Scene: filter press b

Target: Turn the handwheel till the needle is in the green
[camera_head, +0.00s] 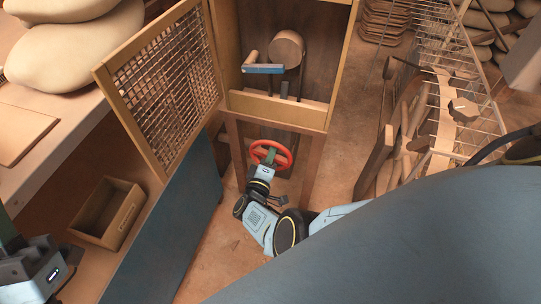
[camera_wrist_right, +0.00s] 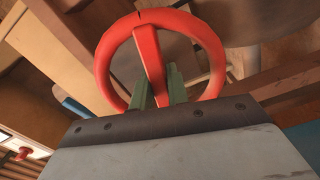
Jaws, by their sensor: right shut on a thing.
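The red handwheel (camera_head: 271,153) is below the wooden cabinet, near the middle of the head view. It fills the upper middle of the right wrist view (camera_wrist_right: 206,52), with a broad spoke running down from the top of its rim. My right gripper (camera_wrist_right: 158,92) is shut on this spoke, one green finger on each side. In the head view the right gripper (camera_head: 266,160) reaches the wheel from below. My left gripper (camera_head: 20,262) is partly in view at the lower left edge; its fingertips are not clear. No gauge needle or green zone can be made out.
The cabinet's mesh door (camera_head: 165,85) stands open at the left. Inside the cabinet are a round wooden cylinder (camera_head: 287,47) and a blue-edged bar (camera_head: 263,69). An open wooden box (camera_head: 108,212) sits at lower left. A wire rack (camera_head: 440,95) stands right.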

